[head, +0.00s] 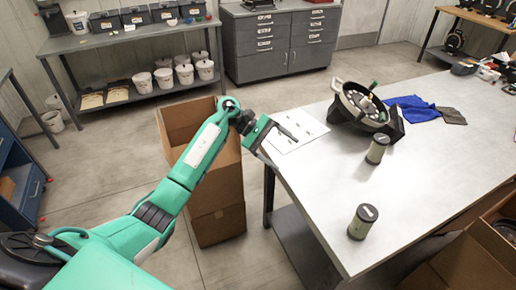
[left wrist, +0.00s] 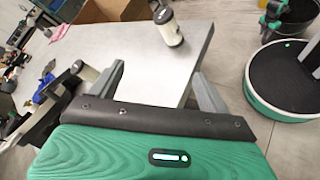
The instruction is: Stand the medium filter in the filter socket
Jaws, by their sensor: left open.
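One filter (head: 377,149) is close to the seed meter (head: 362,108); the other filter (head: 362,222) is nearer the front edge. I cannot tell which is the medium one. A filter (left wrist: 168,27) also shows in the left wrist view, beyond the fingers. The filter socket cannot be made out clearly. My left gripper (head: 286,152) is open and empty over the table's left edge, left of the meter and apart from both filters; its fingers also show in the left wrist view (left wrist: 158,75). My right gripper is out of view.
A printed sheet (head: 300,124) lies by the table's left edge. Blue cloth (head: 415,107) and a grey cloth (head: 452,116) lie behind the meter. Tall cardboard boxes (head: 218,190) stand left of the table, and an open carton (head: 465,268) at lower right. The table's middle (head: 440,170) is clear.

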